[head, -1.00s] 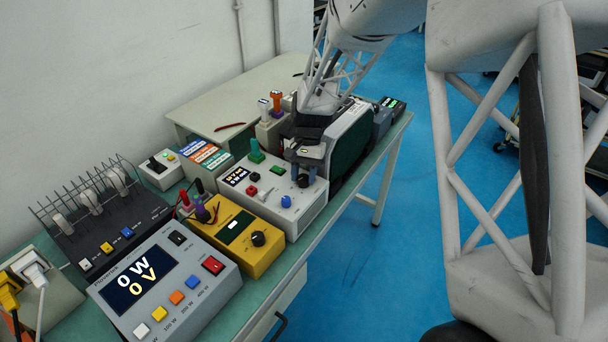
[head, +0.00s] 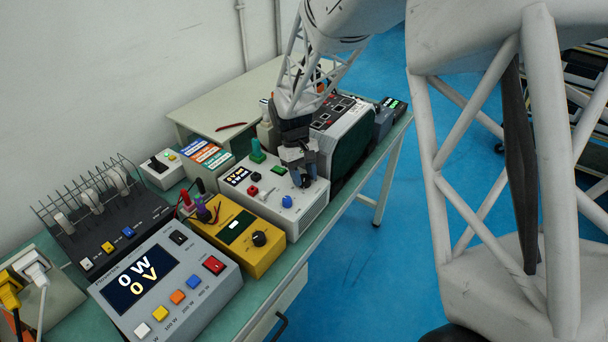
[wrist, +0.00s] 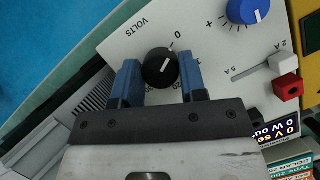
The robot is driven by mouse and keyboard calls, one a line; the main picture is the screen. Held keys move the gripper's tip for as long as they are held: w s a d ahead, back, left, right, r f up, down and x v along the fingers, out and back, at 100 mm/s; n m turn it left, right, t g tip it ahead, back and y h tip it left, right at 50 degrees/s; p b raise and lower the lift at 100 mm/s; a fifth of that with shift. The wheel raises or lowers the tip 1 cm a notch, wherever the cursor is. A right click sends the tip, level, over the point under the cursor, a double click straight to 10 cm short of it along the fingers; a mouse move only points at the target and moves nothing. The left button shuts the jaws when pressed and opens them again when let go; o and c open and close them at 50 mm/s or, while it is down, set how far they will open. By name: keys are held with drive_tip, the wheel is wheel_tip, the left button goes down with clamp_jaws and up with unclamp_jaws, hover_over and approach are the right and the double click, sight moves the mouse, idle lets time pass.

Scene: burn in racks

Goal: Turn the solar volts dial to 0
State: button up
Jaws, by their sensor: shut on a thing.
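The solar volts dial (wrist: 160,68) is a black knob on a white panel marked VOLTS, with a scale and a 0 printed beside it. Its white pointer line faces up and right in the wrist view, towards the 0. My gripper (wrist: 159,78) has its two blue fingers on either side of the knob, shut on it. In the head view my gripper (head: 303,179) is down at the right side of the white box (head: 268,212) and mostly hides the dial.
A yellow meter (head: 238,233) stands in front, and a larger grey unit (head: 345,120) behind. The blue floor is clear.

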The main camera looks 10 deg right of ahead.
idle(0.3)
drive_tip(key=o, duration=0.9)
drive_tip(key=v, duration=0.7)
drive_tip(key=shift+r, duration=0.35)
drive_tip(key=shift+w+a, duration=0.1)
drive_tip(key=shift+w, duration=0.05)
